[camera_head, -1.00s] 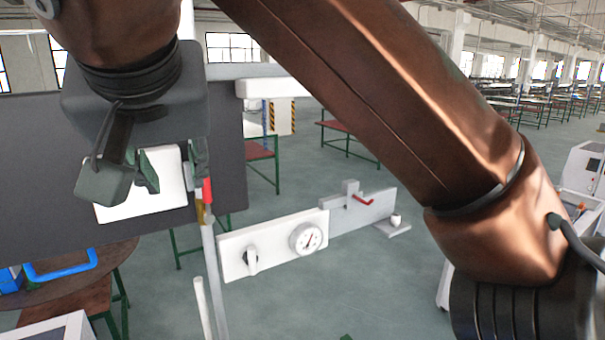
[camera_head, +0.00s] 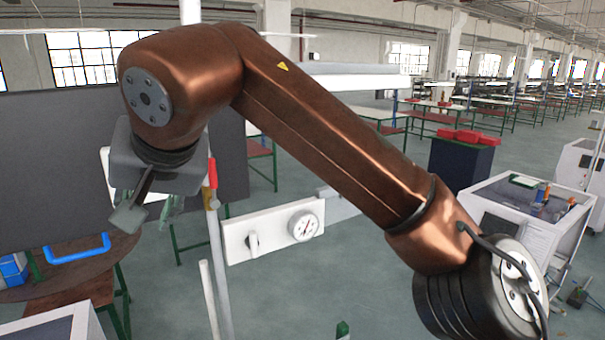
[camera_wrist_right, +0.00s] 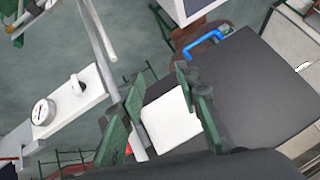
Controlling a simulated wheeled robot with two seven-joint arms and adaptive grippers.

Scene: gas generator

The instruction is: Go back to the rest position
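My right arm crosses the head view from the lower right. My right gripper (camera_head: 150,212) hangs at its end on the left, in front of the dark grey panel. In the right wrist view its two green fingers (camera_wrist_right: 159,80) stand apart with nothing held between them. A white plate (camera_wrist_right: 170,121) on the dark panel shows behind the gap; in the head view the gripper and arm mostly hide it. My left gripper is in neither view.
A white panel with a knob and a dial gauge (camera_head: 272,236) stands beside a pole with a red part (camera_head: 212,174). A round brown table (camera_head: 75,270) and blue handle (camera_head: 78,250) are at lower left. A white machine (camera_head: 528,230) stands right. Open floor lies between.

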